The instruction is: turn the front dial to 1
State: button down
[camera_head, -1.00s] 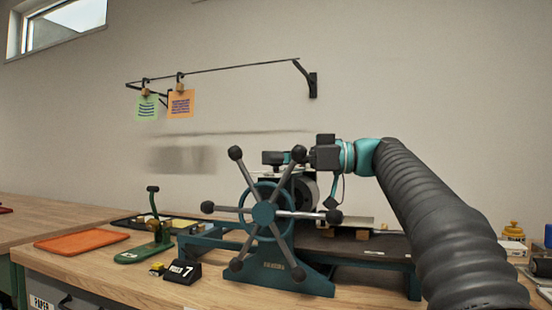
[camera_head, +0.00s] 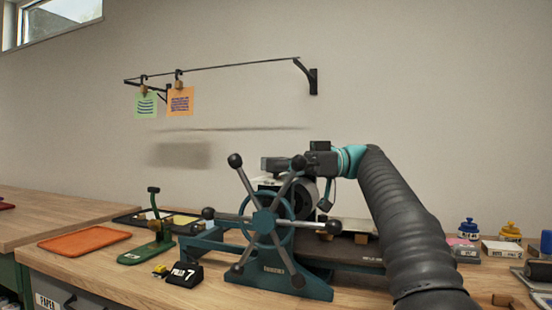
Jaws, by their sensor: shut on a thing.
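My gripper (camera_head: 309,161) is at the top of the press, near the upper right knob (camera_head: 298,162) of the star wheel (camera_head: 264,222). It reaches in from the right and is shut. Its fingertips are partly hidden behind that knob and spoke. The front dial is hidden at the gripper, so its number cannot be read. The star wheel, with grey spokes and black knobs, stands on the teal press frame (camera_head: 275,284). A grey roller (camera_head: 307,193) shows behind it.
A black counter block reading 7 (camera_head: 186,274), a green lever tool (camera_head: 147,251) and an orange tray (camera_head: 84,241) are on the left of the bench. Bottles (camera_head: 510,231) stand at the right. A rail with two cards (camera_head: 180,101) hangs on the wall.

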jog(key=shift+g, duration=0.3)
jog(key=c, duration=0.9)
grip_release()
jog(key=shift+o, duration=0.2)
jog(key=shift+t, duration=0.5)
